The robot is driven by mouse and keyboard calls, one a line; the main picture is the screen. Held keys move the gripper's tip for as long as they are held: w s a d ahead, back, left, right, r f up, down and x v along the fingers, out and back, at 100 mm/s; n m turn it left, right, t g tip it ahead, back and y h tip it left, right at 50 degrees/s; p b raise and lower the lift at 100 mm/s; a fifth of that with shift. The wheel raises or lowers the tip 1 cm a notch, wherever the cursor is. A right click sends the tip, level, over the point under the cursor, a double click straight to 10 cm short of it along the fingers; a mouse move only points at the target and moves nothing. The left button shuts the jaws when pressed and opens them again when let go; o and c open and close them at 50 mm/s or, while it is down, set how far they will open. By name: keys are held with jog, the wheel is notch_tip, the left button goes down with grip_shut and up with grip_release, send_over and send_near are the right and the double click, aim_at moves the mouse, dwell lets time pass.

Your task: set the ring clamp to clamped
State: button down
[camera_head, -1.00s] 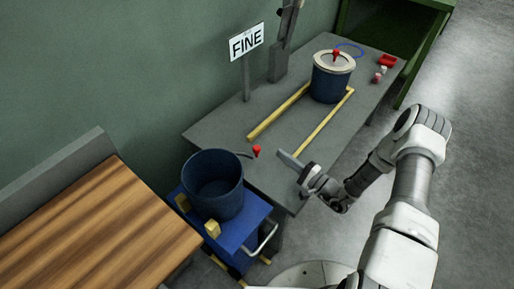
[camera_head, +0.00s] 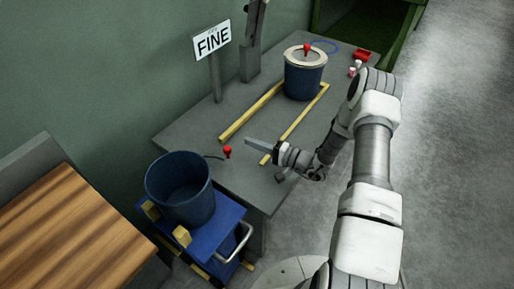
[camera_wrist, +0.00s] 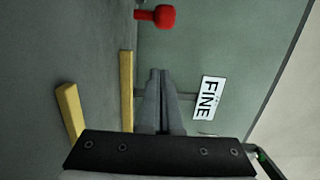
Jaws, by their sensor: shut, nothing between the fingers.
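A lever with a red knob (camera_head: 228,152) sits at the near end of the grey table, beside the open blue drum (camera_head: 180,190). A lidded blue drum (camera_head: 304,80) with a pale rim and another red knob (camera_head: 306,48) stands at the table's far part. I cannot tell for certain which red-knobbed part is the ring clamp. My gripper (camera_head: 248,142) is shut and empty, just right of the near knob in the head view and apart from it. In the wrist view the fingers (camera_wrist: 160,75) are together, and a red knob (camera_wrist: 166,16) shows beyond their tips.
The open drum stands on a blue cart (camera_head: 222,226) against the table. Two yellow rails (camera_head: 250,112) run along the table. A FINE sign (camera_head: 212,40) stands on a post by the wall. A wooden table (camera_head: 70,230) is at left. Small red items (camera_head: 362,54) lie at the far end.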

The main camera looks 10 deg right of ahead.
jog(key=b+x, duration=0.1)
jog(key=x, duration=0.5)
jog(key=shift+a+f, duration=0.1)
jog(key=shift+f, duration=0.05)
jog(key=s, duration=0.3)
jog(key=shift+s+a+b, duration=0.15)
jog(key=shift+a+b, duration=0.15)
jog(key=shift+b, duration=0.1)
jog(key=shift+s+a, duration=0.1)
jog(key=shift+s, duration=0.3)
jog(key=shift+s, duration=0.15)
jog(key=shift+s+m+t+h, duration=0.3)
jog(key=shift+s+t, duration=0.1)
